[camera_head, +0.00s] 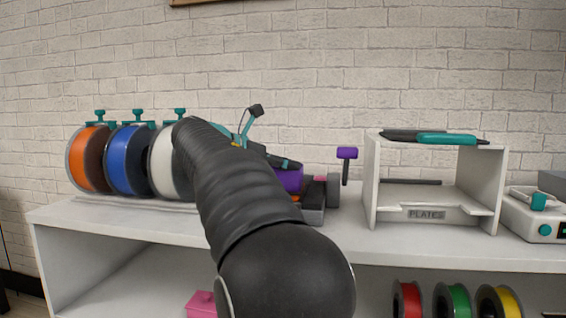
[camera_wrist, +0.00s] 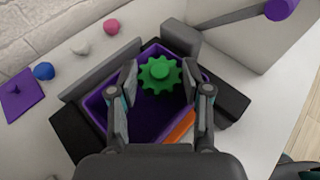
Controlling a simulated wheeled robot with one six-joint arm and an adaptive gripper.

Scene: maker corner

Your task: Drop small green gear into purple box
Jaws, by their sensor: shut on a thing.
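The small green gear (camera_wrist: 160,73) is between the fingertips of my gripper (camera_wrist: 161,88) in the wrist view, and my gripper is shut on it. Behind the gear and fingers is the open purple box (camera_wrist: 97,112), so the gear appears over its inside. An orange piece (camera_wrist: 180,127) shows within the box, near the right finger. In the head view the purple box (camera_head: 289,179) is partly hidden by my arm. The gear cannot be made out there.
Dark grey blocks (camera_wrist: 189,37) flank the box. A purple square piece (camera_wrist: 17,93) and small blue, white and pink items lie to the left in the wrist view. In the head view, filament spools (camera_head: 128,160) stand left and a white plate rack (camera_head: 436,206) stands right.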

